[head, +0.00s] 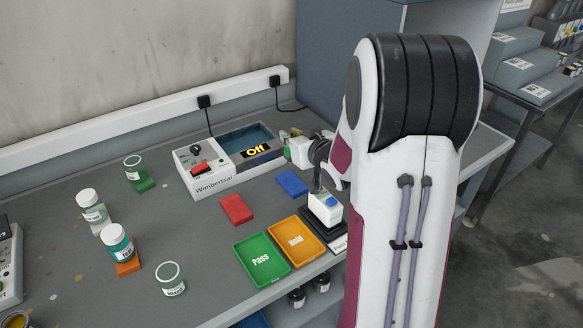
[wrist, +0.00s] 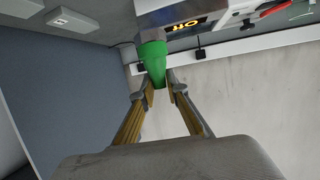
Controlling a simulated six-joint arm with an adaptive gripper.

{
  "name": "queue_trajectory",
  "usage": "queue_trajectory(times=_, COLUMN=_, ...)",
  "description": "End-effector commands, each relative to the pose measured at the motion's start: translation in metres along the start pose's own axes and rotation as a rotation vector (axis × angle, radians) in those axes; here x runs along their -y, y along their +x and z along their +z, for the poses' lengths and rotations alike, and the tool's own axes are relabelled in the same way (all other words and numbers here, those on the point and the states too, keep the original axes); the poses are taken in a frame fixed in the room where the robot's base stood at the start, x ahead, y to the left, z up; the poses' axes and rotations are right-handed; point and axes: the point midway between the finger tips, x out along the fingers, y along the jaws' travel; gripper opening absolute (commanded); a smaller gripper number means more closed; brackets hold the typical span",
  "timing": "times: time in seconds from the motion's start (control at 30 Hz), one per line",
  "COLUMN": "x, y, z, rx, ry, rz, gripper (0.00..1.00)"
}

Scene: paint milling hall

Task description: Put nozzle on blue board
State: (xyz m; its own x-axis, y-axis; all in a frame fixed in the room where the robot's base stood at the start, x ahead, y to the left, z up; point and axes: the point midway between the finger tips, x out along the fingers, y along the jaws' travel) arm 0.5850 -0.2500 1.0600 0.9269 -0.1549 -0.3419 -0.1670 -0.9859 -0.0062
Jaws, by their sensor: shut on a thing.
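The blue board (head: 292,183) lies flat on the bench in front of the ultrasonic-bath-like unit, with nothing on it. In the wrist view, my gripper (wrist: 158,86) is shut on a green tapered piece (wrist: 153,60), which looks like the nozzle. Its wide end points away from the fingers. In the head view, my arm hides much of the gripper; the area around its fingers shows small beside the unit's right end, behind the blue board.
The unit (head: 208,181) with an "Off" display stands behind the boards. A red board (head: 236,209), green Pass tray (head: 262,260), orange Hold tray (head: 296,241) and a white device (head: 325,208) on a dark base are near. Several jars stand left.

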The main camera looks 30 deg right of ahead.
Motion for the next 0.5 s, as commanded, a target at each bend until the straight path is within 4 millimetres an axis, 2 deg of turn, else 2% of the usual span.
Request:
queue_trajectory(times=0.3, x=0.0, y=0.013, z=0.037, rx=0.003, ry=0.002, rz=0.0, gripper=0.0)
queue_trajectory(times=0.5, x=0.0, y=0.017, z=0.046, rx=0.001, ry=0.0, rz=0.0, gripper=0.0)
